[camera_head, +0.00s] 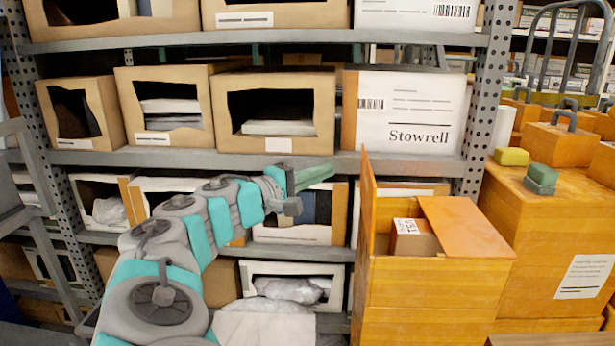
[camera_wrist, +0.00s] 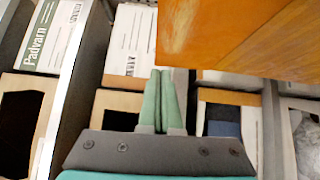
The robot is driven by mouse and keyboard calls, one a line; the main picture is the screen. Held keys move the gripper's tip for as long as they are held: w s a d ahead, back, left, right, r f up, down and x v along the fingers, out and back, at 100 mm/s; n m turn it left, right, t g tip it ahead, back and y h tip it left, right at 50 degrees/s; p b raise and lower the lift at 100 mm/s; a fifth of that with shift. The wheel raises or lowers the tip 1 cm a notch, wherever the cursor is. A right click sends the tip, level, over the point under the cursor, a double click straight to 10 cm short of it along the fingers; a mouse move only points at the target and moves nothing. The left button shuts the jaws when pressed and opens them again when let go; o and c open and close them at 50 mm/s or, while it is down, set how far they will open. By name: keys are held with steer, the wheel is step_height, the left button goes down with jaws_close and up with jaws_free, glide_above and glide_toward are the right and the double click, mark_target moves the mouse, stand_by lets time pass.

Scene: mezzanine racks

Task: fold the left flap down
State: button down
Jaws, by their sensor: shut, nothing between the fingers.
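An orange box (camera_head: 430,290) stands right of centre in the head view. Its left flap (camera_head: 367,205) stands upright along the left side. Its right flap (camera_head: 465,227) lies over the right part of the opening. A small brown carton (camera_head: 413,238) with a white label shows inside. My gripper (camera_head: 331,171) is to the left of the upright flap, near its upper part, with its green fingers pointing right. In the wrist view my gripper (camera_wrist: 160,73) has its fingers together and empty. An orange panel (camera_wrist: 245,35), seemingly the left flap, fills the upper right there.
A metal rack with shelves (camera_head: 250,160) of brown and white bins stands behind. More orange boxes (camera_head: 550,230) stand at the right, one with yellow and green blocks (camera_head: 540,177) on top. A grey metal frame (camera_head: 45,215) is at the left.

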mark_target(367, 166)
steer(key=shift+w+d+r+p, duration=0.1)
steer(key=shift+w+d, duration=0.1)
steer(key=shift+d, duration=0.85)
steer(key=shift+w+d+f+p, duration=0.1)
steer(key=shift+w+d+p, duration=0.1)
steer(key=shift+d, duration=0.9)
steer(key=shift+w+d+r+p, duration=0.1)
steer(key=shift+w+d, duration=0.1)
steer(key=shift+d, duration=0.85)
steer(key=shift+d, duration=0.1)
steer(key=shift+s+d+r+m+g+y, duration=0.1)
steer(key=shift+d+r+m+g+y, duration=0.1)
steer(key=shift+d+m+g+y, duration=0.35)
steer(key=d+f+m+y+b, duration=0.1)
steer(key=d+f+m+y, duration=0.1)
steer(key=d+y, duration=0.1)
steer(key=s+d+f+m+g+y+b, duration=0.1)
steer(key=d+f+m+y, duration=0.1)
steer(key=d, duration=0.4)
steer(key=d+f+m+y, duration=0.3)
steer(key=d+y, duration=0.2)
steer(key=shift+s+d+g+b, duration=0.1)
steer(key=shift+s+g+b, duration=0.15)
steer(key=shift+s+b, duration=0.15)
steer(key=shift+d+f+m+y, duration=0.35)
steer(key=shift+f+y, duration=0.3)
steer(key=shift+f, duration=0.2)
steer(key=shift+d+f+m+y+b, duration=0.25)
steer(key=shift+f+m+y+b, duration=0.2)
steer(key=shift+f+m+y, duration=0.55)
